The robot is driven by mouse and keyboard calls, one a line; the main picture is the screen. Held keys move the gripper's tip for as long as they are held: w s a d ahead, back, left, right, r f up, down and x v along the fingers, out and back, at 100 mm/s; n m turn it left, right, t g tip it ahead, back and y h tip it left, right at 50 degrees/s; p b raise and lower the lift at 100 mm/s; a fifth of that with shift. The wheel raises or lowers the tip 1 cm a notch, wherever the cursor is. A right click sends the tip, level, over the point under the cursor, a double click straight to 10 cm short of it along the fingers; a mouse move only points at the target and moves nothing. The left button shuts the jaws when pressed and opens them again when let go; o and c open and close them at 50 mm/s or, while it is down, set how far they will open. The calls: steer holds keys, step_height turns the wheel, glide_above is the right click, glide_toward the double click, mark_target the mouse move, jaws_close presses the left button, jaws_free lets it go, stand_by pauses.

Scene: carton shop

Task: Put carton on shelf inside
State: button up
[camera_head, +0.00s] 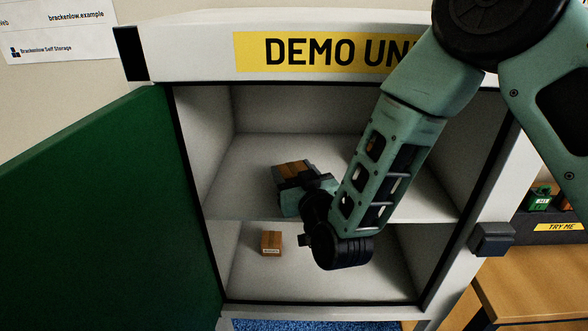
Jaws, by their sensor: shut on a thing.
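A brown carton (292,169) shows at the far side of my gripper, over the upper shelf. My gripper (294,181) is shut on this carton, and its dark wrist hides part of it. I cannot tell whether the carton touches the shelf. The pale shelf (255,190) spans the inside of the open white cabinet, and my arm covers much of its right half. A second small carton (271,241) with a white label stands upright in the lower compartment, left of my wrist and apart from my gripper.
The green cabinet door (90,215) stands open at the left. The white cabinet frame (480,160) bounds the opening at the right, with a dark latch (492,239). A wooden table (535,290) stands at the right. The shelf's left part is bare.

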steer(key=shift+f, duration=0.15)
steer(key=o, duration=1)
